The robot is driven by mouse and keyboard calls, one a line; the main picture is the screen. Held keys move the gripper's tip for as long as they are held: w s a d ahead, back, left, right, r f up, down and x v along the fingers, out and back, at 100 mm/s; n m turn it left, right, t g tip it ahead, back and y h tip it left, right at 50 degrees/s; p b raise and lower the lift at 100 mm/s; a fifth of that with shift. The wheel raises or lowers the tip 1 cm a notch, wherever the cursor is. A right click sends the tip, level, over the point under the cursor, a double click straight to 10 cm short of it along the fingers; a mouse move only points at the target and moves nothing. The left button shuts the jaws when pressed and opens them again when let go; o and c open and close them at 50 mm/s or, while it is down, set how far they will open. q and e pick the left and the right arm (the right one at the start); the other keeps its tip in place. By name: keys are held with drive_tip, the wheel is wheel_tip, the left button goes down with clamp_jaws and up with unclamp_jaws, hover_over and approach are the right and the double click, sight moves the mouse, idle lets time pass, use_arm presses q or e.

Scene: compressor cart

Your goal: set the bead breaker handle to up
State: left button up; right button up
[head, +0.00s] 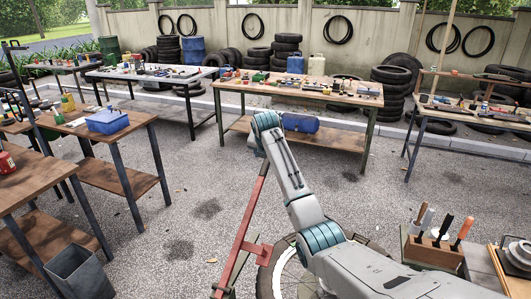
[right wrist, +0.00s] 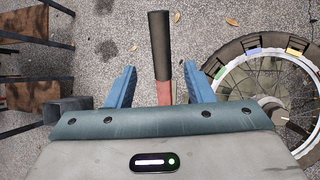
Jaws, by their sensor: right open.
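The bead breaker handle is a red bar (head: 243,228) that slants from the lower left up to my right gripper in the head view. Its black grip (right wrist: 160,45) and a short red part show in the right wrist view. My right gripper (right wrist: 161,85) is open, with one blue finger on each side of the handle and a gap at both sides. I cannot tell how deep the handle sits between the fingers. In the head view my right wrist (head: 268,125) hides the grip and fingers. My left gripper is not in view.
A spoked wheel with a tyre (head: 285,275) lies beside the bar and shows in the wrist view (right wrist: 275,85). A grey bin (head: 85,272) and wooden tables stand at left. A tool block (head: 435,250) is at lower right. Gravel floor between is clear.

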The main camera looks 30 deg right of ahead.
drive_tip(key=b+v, duration=0.1)
drive_tip(key=v, duration=0.3)
drive_tip(key=shift+s+a+r, duration=0.1)
drive_tip(key=shift+r, duration=0.2)
